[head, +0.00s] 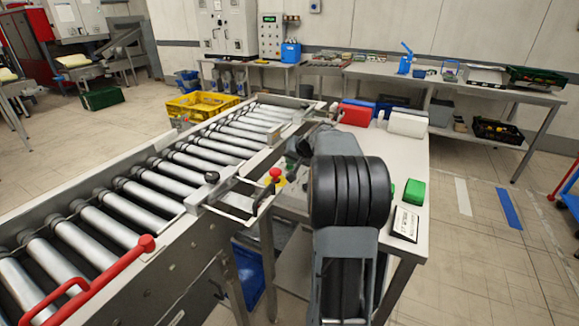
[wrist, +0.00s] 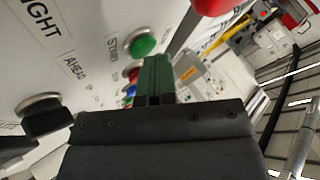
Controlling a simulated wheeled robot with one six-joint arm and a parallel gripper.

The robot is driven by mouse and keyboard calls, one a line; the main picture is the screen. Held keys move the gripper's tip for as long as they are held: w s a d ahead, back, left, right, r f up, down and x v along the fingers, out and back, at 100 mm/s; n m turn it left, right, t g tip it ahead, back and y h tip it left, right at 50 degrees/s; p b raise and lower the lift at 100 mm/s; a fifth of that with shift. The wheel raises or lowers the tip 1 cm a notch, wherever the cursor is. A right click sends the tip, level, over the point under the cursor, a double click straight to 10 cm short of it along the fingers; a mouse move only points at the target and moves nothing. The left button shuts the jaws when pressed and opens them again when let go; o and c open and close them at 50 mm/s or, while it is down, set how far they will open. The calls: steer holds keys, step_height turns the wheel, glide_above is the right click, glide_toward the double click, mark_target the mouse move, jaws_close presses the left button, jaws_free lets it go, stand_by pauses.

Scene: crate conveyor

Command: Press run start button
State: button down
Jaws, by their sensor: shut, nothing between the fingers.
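In the wrist view, a round green button (wrist: 143,43) in a metal ring sits on a pale panel (wrist: 80,25), beside lettering that looks like "START". My gripper (wrist: 156,62) shows dark green fingers, shut together with nothing between them. The fingertips are just below and right of the green button in the picture; I cannot tell whether they touch the panel. A red button (wrist: 131,73) and a blue button (wrist: 130,91) show left of the fingers, partly hidden. In the head view my arm hides much of this area, and I cannot make out the fingertips.
A red mushroom button (head: 275,173) on a yellow base stands beside the roller conveyor (head: 130,185). The wrist view shows a metal-ringed knob (wrist: 38,103) near "AHEAD". A table (head: 412,165) at right holds a green box (head: 414,192) and a sign (head: 405,224).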

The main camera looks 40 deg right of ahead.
steer(key=shift+r, duration=0.1)
steer(key=shift+r+p, duration=0.5)
steer(key=shift+r, duration=0.2)
steer(key=shift+r, duration=0.15)
steer(key=shift+r+p, duration=1.65)
steer(key=shift+r, duration=0.7)
